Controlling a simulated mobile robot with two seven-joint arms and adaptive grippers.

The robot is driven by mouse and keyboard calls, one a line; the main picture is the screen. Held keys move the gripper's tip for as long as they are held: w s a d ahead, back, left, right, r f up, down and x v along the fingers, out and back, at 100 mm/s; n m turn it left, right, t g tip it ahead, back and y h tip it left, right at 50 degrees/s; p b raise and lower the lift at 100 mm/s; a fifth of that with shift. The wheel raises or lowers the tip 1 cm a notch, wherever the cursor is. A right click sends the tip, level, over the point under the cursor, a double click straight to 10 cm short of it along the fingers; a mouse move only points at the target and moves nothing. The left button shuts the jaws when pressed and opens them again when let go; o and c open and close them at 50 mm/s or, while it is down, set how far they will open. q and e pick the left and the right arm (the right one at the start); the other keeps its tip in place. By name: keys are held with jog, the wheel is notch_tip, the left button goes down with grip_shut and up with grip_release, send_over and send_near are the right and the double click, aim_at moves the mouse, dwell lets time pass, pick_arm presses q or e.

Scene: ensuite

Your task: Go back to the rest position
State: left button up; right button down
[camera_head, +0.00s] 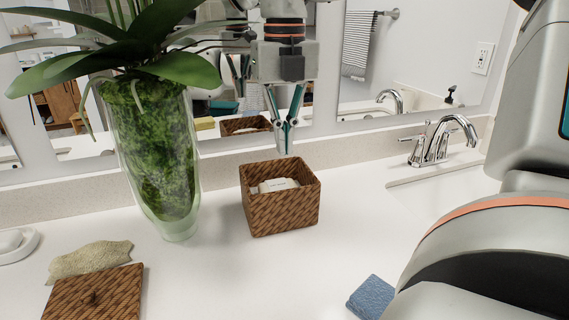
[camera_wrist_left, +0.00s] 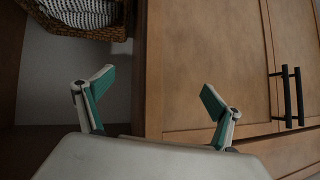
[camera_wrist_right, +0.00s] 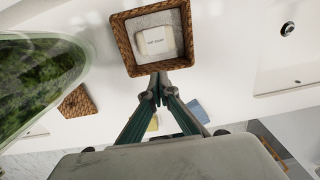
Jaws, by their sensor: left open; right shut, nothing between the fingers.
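My right gripper (camera_head: 286,150) shows in the head view above the counter, its fingers pointing down and its tips together, empty.
A glass vase (camera_head: 155,160) with a leafy plant stands left of the basket. A woven lid (camera_head: 95,295), tan cloth (camera_head: 90,258) and soap dish (camera_head: 15,243) lie at left. A faucet (camera_head: 440,140) and blue cloth (camera_head: 371,297) are at right. A mirror stands behind.

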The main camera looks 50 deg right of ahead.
jog(key=shift+r, duration=1.3)
